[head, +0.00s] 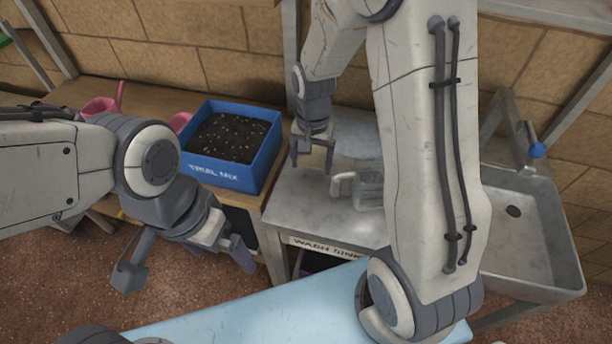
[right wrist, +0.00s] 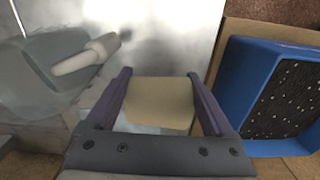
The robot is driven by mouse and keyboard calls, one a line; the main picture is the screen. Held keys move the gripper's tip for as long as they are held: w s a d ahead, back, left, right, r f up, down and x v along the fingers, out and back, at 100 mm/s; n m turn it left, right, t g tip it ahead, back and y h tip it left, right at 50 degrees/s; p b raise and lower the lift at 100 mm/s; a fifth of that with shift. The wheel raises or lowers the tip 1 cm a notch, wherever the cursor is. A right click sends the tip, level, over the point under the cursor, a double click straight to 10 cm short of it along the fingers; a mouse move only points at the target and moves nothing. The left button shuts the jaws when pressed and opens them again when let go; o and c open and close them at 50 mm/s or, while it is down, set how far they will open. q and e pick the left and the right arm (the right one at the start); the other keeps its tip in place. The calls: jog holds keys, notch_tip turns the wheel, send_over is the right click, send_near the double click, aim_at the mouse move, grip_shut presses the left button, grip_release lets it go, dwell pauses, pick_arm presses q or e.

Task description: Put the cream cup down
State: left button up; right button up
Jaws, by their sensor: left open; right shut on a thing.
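The cream cup (right wrist: 160,101) is between the two purple fingers of my right gripper (right wrist: 155,98) in the right wrist view. My right gripper is shut on it over the steel top, left of the clear jug. In the head view my right gripper (head: 312,158) points down between the blue box and the jug; I cannot make out the cup there. I cannot tell whether the cup touches the steel. My left gripper (head: 186,262) is open and empty at the lower left, in front of the wooden bench and above the floor.
The steel wash sink top (head: 300,212) has bare room at its front. A clear jug with a pale handle (head: 343,183) stands on it. The blue box of dark mix (head: 222,177) is close on the left. The sink basin (head: 530,245) is at the right.

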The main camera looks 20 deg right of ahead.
aim_at(311, 186)
jog(key=shift+f, duration=2.8)
jog(key=shift+s+f, duration=0.1)
jog(key=shift+f, duration=0.1)
jog(key=o, duration=1.1)
jog(key=shift+r, duration=0.15)
notch_tip(311, 186, up, 12)
jog(key=shift+r, duration=0.1)
